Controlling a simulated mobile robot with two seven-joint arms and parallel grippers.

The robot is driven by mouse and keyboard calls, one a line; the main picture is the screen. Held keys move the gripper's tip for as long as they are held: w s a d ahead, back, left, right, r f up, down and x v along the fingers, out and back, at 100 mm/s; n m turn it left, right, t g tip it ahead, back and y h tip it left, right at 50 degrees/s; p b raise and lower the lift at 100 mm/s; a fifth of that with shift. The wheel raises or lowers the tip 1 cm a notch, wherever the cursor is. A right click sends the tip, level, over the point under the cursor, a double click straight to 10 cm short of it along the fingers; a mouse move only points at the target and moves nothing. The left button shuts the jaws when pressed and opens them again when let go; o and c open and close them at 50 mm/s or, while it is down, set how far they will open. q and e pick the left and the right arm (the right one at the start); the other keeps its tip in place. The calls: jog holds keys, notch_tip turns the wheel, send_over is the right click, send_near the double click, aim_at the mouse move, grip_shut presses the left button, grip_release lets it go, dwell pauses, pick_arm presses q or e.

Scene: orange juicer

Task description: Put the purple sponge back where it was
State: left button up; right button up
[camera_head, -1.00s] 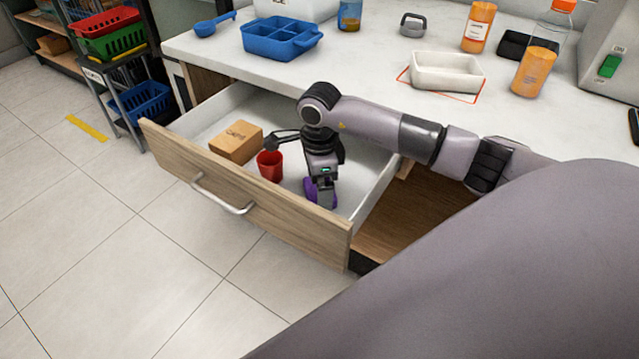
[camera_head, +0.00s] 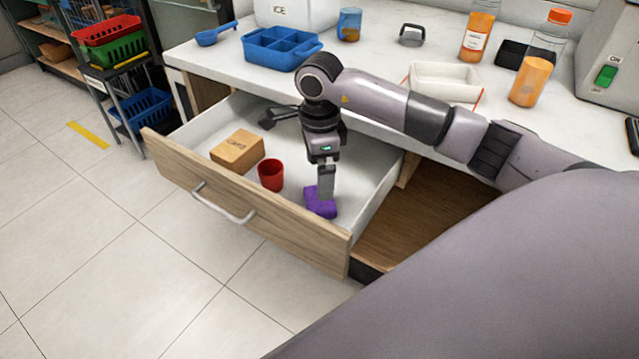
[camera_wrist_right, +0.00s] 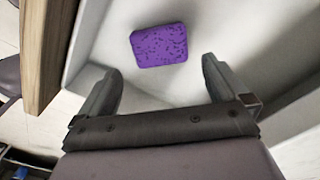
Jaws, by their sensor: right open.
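The purple sponge (camera_head: 320,205) lies on the floor of the open drawer (camera_head: 185,140), near its front right corner. In the right wrist view the sponge (camera_wrist_right: 159,45) lies flat, beyond and between the fingertips, with clear space around it. My right gripper (camera_head: 325,195) hangs down over the sponge and covers part of it in the head view. In the wrist view its two fingers (camera_wrist_right: 160,75) are spread apart with nothing between them. My left gripper does not show.
A red cup (camera_head: 270,175) and a cardboard box (camera_head: 238,151) stand in the drawer to the left of the sponge. The drawer's wooden front (camera_head: 290,237) is close to the sponge. The counter above holds a white tray (camera_head: 445,92), a blue divided bin (camera_head: 280,62) and bottles.

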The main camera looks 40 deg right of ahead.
notch_tip(320, 180, up, 5)
jog(key=shift+r, duration=0.1)
dwell(0.6)
